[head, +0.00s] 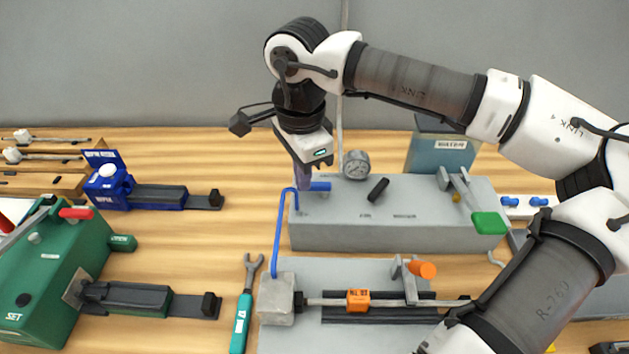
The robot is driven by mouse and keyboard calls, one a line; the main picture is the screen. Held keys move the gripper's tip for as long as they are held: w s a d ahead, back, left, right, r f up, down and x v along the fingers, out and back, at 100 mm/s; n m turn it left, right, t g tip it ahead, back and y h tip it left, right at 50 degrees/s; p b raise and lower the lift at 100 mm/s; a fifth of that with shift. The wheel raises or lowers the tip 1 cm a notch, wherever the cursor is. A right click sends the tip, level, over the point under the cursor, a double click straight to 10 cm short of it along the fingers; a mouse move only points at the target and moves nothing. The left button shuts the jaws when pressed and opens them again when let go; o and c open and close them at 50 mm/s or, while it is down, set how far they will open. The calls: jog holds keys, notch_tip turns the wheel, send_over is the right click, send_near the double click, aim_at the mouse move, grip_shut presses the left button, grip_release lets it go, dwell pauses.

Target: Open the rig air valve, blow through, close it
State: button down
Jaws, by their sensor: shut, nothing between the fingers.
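A long grey rig box (340,237) stands at the back middle of the bench. On its top are a short blue handle (320,187), a black handle (378,189) and a round gauge (357,164). Small labels on the front are too blurred to read, so which handle is the air valve is not certain. My gripper (304,184) points down at the box's left end, shut and empty, right beside the blue handle. Whether it touches the handle I cannot tell. A blue tube (278,232) runs from the box's left end down to a grey block (277,300).
A green-ended lever (490,222) sticks out at the box's right end. An orange-knobbed clamp (422,269) and a rod with an orange block (358,300) lie in front.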

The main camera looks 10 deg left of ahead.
aim_at(304, 203)
jog(key=shift+f, duration=0.1)
jog(key=shift+f+b, duration=2.1)
jog(key=shift+w, duration=0.1)
